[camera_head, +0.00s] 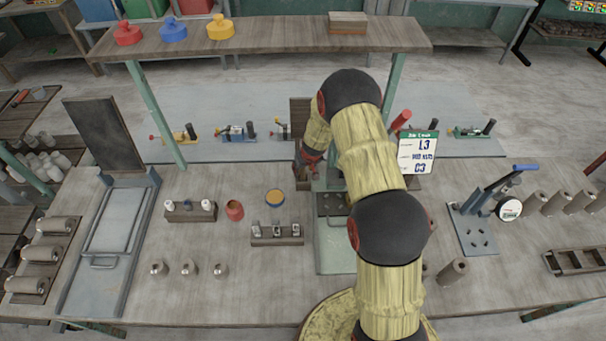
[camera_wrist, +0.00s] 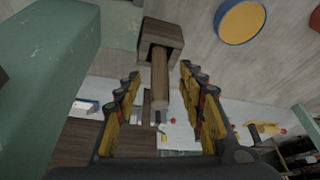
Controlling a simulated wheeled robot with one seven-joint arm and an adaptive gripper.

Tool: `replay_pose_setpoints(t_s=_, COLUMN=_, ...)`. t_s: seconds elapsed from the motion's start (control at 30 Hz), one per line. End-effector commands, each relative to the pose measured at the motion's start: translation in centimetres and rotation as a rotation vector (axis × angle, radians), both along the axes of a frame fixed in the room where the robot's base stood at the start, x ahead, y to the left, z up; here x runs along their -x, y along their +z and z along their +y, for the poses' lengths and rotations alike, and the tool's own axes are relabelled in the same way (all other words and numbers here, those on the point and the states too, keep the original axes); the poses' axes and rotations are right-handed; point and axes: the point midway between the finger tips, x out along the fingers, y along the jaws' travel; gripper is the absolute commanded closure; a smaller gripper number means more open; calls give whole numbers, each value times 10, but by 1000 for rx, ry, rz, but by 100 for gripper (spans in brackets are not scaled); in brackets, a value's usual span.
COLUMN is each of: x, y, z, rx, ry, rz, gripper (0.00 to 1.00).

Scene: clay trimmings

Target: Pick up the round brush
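A round wooden handle (camera_wrist: 159,80) stands out of a square wooden block (camera_wrist: 175,34) in the wrist view. It looks like the round brush, but any bristles are hidden in the block. My gripper (camera_wrist: 160,73) is open, with a finger on each side of the handle. I see gaps on both sides, so the fingers appear not to touch it. In the head view my gripper (camera_head: 304,170) points down over the table just left of the middle, by the small wooden block (camera_head: 302,184). My arm hides part of the area to its right.
A large green post (camera_wrist: 45,75) is close on the left in the wrist view. A blue tin with a yellow top (camera_head: 275,198) and a wooden rack (camera_head: 277,240) stand nearby. A red pot (camera_head: 234,210) is further left. A white sign (camera_head: 417,152) stands right of my arm.

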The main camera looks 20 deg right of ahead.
Motion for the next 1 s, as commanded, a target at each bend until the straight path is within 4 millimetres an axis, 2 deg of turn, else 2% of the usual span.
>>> replay_pose_setpoints(t_s=0.2, x=-9, y=-20, z=-1, rx=-1, ry=-2, rz=-1, gripper=60)
replay_pose_setpoints(t_s=0.47, x=-10, y=-21, z=-1, rx=0, ry=-1, rz=-1, gripper=60)
replay_pose_setpoints(t_s=1.0, x=-10, y=-21, z=-1, rx=0, ry=-1, rz=-1, gripper=90)
